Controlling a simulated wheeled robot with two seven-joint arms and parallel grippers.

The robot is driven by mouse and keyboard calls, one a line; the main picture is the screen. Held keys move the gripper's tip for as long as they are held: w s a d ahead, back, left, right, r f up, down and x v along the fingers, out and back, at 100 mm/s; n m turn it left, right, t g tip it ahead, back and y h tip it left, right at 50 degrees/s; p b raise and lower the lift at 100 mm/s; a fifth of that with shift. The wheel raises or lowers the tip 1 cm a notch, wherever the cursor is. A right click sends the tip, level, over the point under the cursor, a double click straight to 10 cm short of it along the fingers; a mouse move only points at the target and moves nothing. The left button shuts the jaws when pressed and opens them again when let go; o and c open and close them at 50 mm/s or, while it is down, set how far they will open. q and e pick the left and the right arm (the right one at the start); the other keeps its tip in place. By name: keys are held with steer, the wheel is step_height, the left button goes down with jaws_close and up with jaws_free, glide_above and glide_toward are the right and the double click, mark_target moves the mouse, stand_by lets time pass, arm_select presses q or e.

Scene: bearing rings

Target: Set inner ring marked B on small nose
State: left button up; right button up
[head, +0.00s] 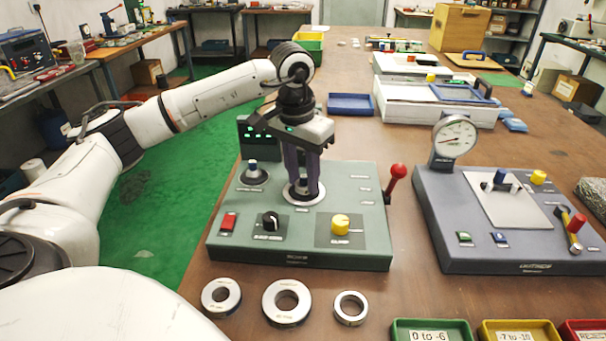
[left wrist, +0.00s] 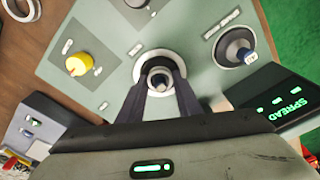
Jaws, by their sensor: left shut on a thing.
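The green machine (head: 345,180) stands on the bench. My left gripper (head: 303,190) points down over the pale round seat at its middle, fingers shut on a small metal ring (left wrist: 158,80), which sits at the centre of that seat in the left wrist view. The ring's marking cannot be read, and the fingers partly hide it; I cannot tell whether it is seated or just above. A second post with a blue tip (head: 252,167) stands on a dark round base at the machine's back left. Which post is the small nose is not clear. My right gripper is out of view.
Three loose steel rings (head: 221,296) (head: 287,301) (head: 350,308) lie in front of the machine. A red-balled lever (head: 396,172) rises at its right side. A grey dial gauge unit (head: 510,250) stands to the right, with labelled green (head: 400,324), yellow and red trays in front.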

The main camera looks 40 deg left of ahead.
arm_select(q)
steer(key=o, duration=1.1)
steer(key=shift+f, duration=0.1)
step_height(320, 180, up, 2)
steer(key=shift+r, duration=0.2)
steer(key=r, duration=0.2)
steer(key=s+r, duration=0.1)
steer(key=r, duration=0.2)
steer(key=r+p, duration=0.1)
steer(key=r, duration=0.2)
steer(key=shift+s, duration=0.15)
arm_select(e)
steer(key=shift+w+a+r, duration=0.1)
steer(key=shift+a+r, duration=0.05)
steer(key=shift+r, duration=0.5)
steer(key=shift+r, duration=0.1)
